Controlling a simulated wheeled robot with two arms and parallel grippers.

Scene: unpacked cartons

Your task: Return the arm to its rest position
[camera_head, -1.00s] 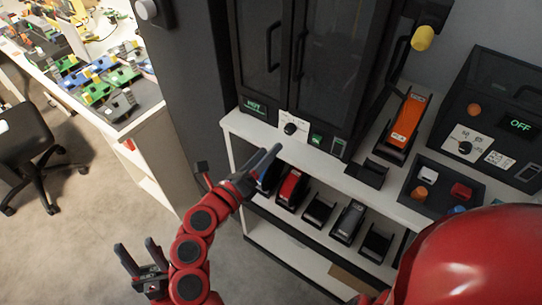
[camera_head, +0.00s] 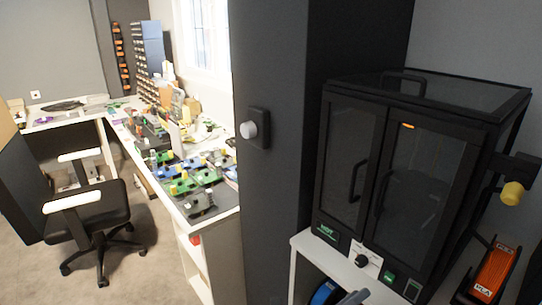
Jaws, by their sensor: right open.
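Only a grey fingertip of my right gripper (camera_head: 353,298) shows, at the bottom edge of the head view, in front of the white shelf unit. The rest of this gripper and its arm are cut off below. Nothing is seen held in the part that shows. A blue item (camera_head: 322,292) on the shelf lies just left of the fingertip; I cannot tell the gap between them. My left gripper is out of view.
A black glass-doored cabinet (camera_head: 398,180) stands on the white shelf unit (camera_head: 300,243). A chair (camera_head: 98,215) and open floor lie left.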

